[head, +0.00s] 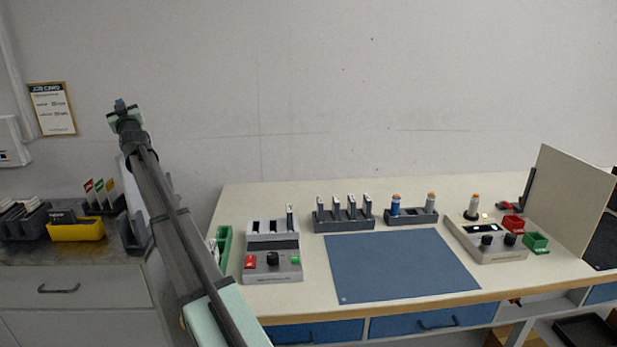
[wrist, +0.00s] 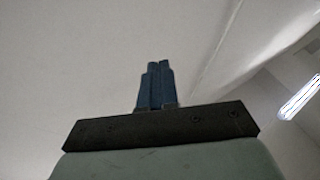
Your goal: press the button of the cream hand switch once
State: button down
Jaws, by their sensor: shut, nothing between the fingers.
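Several small upright hand switches with orange tops show in the head view. A pale one (head: 473,209) stands on the cream control box (head: 510,256) at right, and looks cream. Another pale one (head: 431,202) stands in the dark rack (head: 413,217) beside a blue one (head: 396,204). At this size I cannot tell for certain which pale one is the cream hand switch. My gripper (head: 121,104) is raised high at left, far from all of them, pointing up. In the wrist view its blue fingers (wrist: 155,86) are together and empty.
A grey box (head: 272,274) with red, black and green controls stands at the bench's left. A dark rack (head: 343,222) holds several upright pieces. A blue mat (head: 400,265) lies bare in the middle. Red (head: 513,224) and green (head: 536,243) bins and an upright panel (head: 567,205) are at right.

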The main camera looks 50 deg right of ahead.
jog(key=s+d+f+m+g+h, duration=0.15)
jog(key=s+d, duration=0.25)
jog(key=d, duration=0.7)
jog(key=s+d+f+m+g+h, duration=0.15)
jog(key=s+d, duration=0.25)
jog(key=d, duration=0.6)
jog(key=s+d+f+m+g, duration=0.1)
jog(key=s+d+f+g, duration=0.15)
jog(key=d, duration=0.85)
jog(key=s+d+f+m+g, duration=0.2)
jog(key=s+d+f, duration=0.1)
jog(key=s+d, duration=0.85)
jog(key=s+d+f+m+g, duration=0.2)
jog(key=s+d+m, duration=0.1)
jog(key=s+d, duration=0.85)
jog(key=s+d+f+m+g, duration=0.1)
jog(key=s+d, duration=0.4)
jog(key=s, duration=0.5)
jog(key=s+d+f+m+g, duration=0.15)
jog(key=s+d, duration=0.35)
jog(key=s, duration=0.5)
jog(key=s+d+f+m+g, duration=0.15)
jog(key=s+d, duration=0.35)
jog(key=s, duration=0.5)
jog(key=s+d+f+m+y, duration=0.1)
jog(key=s+f+m+y, duration=0.1)
jog(key=s, duration=2.8)
jog(key=shift+s+d+f+m+g+y, duration=0.15)
jog(key=shift+s+d+m+g+y, duration=0.25)
jog(key=shift+m, duration=0.3)
